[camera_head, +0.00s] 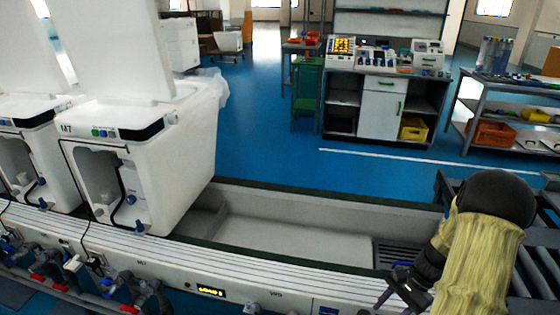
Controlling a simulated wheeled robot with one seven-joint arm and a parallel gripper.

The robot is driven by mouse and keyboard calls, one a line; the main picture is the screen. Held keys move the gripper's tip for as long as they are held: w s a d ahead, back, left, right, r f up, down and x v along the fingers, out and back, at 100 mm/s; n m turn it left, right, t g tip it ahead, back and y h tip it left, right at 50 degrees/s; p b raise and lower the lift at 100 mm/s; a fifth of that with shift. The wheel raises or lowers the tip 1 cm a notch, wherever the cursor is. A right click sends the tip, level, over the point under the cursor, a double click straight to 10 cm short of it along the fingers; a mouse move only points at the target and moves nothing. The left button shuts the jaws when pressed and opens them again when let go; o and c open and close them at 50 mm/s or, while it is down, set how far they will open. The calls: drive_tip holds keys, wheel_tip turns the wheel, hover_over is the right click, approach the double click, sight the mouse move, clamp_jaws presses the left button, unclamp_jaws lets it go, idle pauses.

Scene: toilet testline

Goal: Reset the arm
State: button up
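My arm (480,245), with a pale yellow sleeve and a black rounded joint, is at the lower right. Its upper part bends down toward the bottom edge. My gripper (393,287) is the dark end piece beside the sleeve, low over the front edge of the test line. Its fingers are small, dark and partly cut off by the bottom edge, so I cannot tell how far apart they are. I see nothing held in it.
White toilet units (150,150) with raised lids stand at the left on the test line. The trough (290,235) right of them is empty. Pipes and valves (110,285) run along the lower left. A workbench (380,105) and a shelf cart (510,110) stand behind on blue floor.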

drive_tip(key=s+a+r+n+t+h, duration=0.2)
drive_tip(key=s+a+r+n+h, duration=0.1)
drive_tip(key=a+r+n, duration=0.4)
drive_tip(key=s+a+r+n+t+h, duration=0.25)
drive_tip(key=a+r+n, duration=0.3)
drive_tip(key=a, duration=0.35)
drive_tip(key=w+p+v, duration=0.2)
drive_tip(key=p+v, duration=1.1)
drive_tip(key=w+a+r+p+v, duration=0.1)
drive_tip(key=w+p+v, duration=0.2)
drive_tip(key=p+v, duration=0.9)
drive_tip(key=shift+w+r+h+p, duration=0.35)
drive_tip(key=shift+w+r+p, duration=0.15)
drive_tip(key=shift+p, duration=0.1)
